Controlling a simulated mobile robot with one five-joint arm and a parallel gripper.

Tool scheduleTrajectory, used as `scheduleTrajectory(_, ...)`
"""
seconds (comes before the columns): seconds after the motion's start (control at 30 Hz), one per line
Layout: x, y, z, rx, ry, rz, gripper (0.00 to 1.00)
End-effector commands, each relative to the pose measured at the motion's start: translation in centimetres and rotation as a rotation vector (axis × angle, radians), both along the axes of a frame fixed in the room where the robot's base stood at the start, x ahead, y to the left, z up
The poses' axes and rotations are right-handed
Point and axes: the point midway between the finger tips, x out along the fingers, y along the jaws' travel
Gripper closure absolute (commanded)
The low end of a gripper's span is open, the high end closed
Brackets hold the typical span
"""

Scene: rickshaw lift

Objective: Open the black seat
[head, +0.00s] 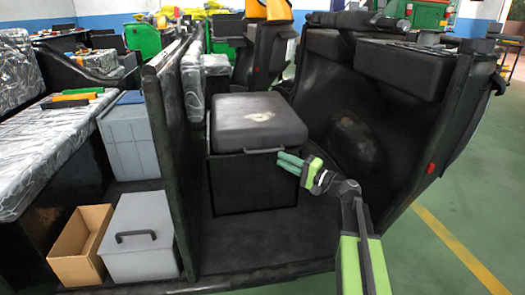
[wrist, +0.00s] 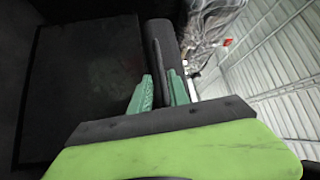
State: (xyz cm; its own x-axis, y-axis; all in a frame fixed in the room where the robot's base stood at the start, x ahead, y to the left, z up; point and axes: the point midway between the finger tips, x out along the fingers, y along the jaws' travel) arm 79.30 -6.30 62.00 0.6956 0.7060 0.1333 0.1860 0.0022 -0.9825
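The black seat (head: 258,118) is a padded lid on a black box (head: 252,182), and it lies flat and closed. A thin dark handle (head: 264,151) runs along its front edge. My gripper (head: 280,160) is at the right end of this handle, in front of the box. In the wrist view, the green fingers of my gripper (wrist: 160,76) are apart. A thin dark bar, apparently the handle (wrist: 159,62), shows between them beside the seat edge (wrist: 162,32). I cannot tell whether either finger touches it.
A dark upright panel (head: 168,150) stands left of the seat. A black curved body (head: 365,140) stands close on the right. Beyond the panel are a grey box with a handle (head: 140,245) and an open cardboard box (head: 80,245). Green floor (head: 420,265) is clear at lower right.

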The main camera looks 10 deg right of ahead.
Motion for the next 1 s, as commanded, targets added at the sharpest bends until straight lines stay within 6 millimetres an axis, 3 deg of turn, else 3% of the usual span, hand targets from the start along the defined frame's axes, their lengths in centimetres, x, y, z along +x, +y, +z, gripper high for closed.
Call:
scheduleTrajectory(0.2,3.9,3.9,0.9,-0.001,-0.001,0.004,0.78)
scheduleTrajectory(0.4,5.9,6.0,1.2,0.000,0.000,0.002,0.78)
scheduleTrajectory(0.77,6.3,6.5,1.2,0.000,0.000,0.001,0.78)
scheduleTrajectory(0.93,6.3,6.6,1.2,0.000,0.000,0.002,0.99)
scheduleTrajectory(1.0,6.3,6.6,1.2,-0.001,-0.001,0.002,1.00)
